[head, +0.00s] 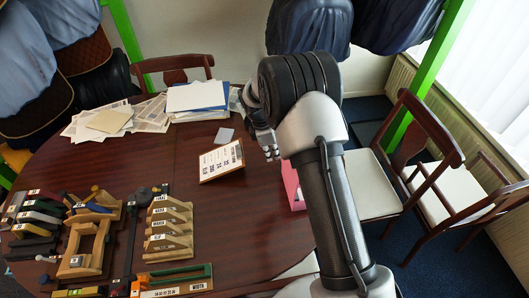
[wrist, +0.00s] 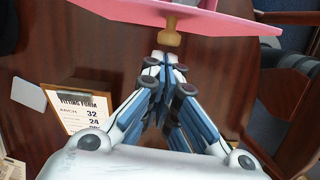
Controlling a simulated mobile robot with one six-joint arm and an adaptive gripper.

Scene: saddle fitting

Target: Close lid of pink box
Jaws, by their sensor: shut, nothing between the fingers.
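A pink box (head: 292,184) stands at the right edge of the table in the head view, mostly hidden behind my arm. In the wrist view a flat pink panel (wrist: 225,20) crosses the top, cut off by the frame. A tan wooden knob (wrist: 171,38) projects from it toward my gripper. My gripper (wrist: 166,58) is shut and empty, its fingertips just short of the knob in the picture; I cannot tell whether they touch. In the head view my gripper (head: 271,156) is beyond the box, above the table. How far the lid is open cannot be told.
A clipboard form (head: 222,161) is propped on the dark red table (head: 170,160), left of my gripper. A grey card (head: 224,136) and papers (head: 195,97) lie farther back. Wooden racks and tools (head: 168,227) fill the left front. Chairs (head: 440,165) stand at the right.

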